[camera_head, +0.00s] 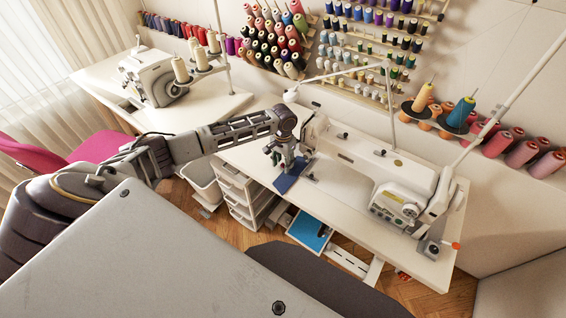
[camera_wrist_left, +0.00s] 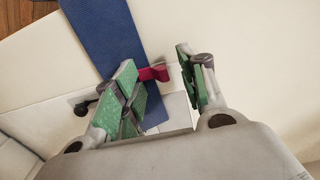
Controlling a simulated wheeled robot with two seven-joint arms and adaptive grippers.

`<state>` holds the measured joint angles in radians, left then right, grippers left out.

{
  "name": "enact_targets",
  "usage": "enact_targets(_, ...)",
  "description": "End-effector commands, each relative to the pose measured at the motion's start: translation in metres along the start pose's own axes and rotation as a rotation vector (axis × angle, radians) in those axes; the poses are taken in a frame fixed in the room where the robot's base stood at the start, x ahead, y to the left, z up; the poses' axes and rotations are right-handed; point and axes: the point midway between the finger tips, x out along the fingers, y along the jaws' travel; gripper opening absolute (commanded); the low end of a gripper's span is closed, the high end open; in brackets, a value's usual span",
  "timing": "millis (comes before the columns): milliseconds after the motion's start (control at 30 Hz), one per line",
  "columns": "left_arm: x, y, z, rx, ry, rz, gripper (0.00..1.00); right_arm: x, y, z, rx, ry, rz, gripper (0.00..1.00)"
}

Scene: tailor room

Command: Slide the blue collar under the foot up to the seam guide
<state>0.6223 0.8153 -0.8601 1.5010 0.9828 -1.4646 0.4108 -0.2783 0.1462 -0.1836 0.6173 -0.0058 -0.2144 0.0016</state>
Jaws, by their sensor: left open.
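The blue collar (camera_head: 291,178) lies on the white sewing table (camera_head: 345,190), at the needle end of the near sewing machine (camera_head: 392,167). In the wrist view the collar (camera_wrist_left: 103,32) is a flat blue strip running down behind the left finger. My left gripper (camera_head: 284,154) is low over the table beside the collar. In the wrist view its green-padded fingers (camera_wrist_left: 156,64) are apart with nothing clearly held between them. A small red part (camera_wrist_left: 152,73), possibly the seam guide, shows between the fingers next to the collar. The presser foot cannot be made out. My right gripper is not in view.
A second sewing machine (camera_head: 152,78) stands on the table at the left. White drawers (camera_head: 240,193) and a blue panel (camera_head: 309,231) are below the near table. Thread racks (camera_head: 275,42) line the wall. The near table's front strip is clear.

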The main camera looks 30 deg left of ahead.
Motion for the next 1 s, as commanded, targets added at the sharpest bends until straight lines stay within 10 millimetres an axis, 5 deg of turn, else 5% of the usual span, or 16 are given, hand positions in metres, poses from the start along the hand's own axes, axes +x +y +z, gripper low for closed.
enact_targets(267,-0.015,0.000,-0.001,-0.001,0.002,0.001,0.41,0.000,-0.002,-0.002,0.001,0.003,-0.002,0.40)
enact_targets(1000,-0.111,0.000,0.000,0.000,0.001,0.001,0.41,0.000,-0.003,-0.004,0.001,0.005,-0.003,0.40)
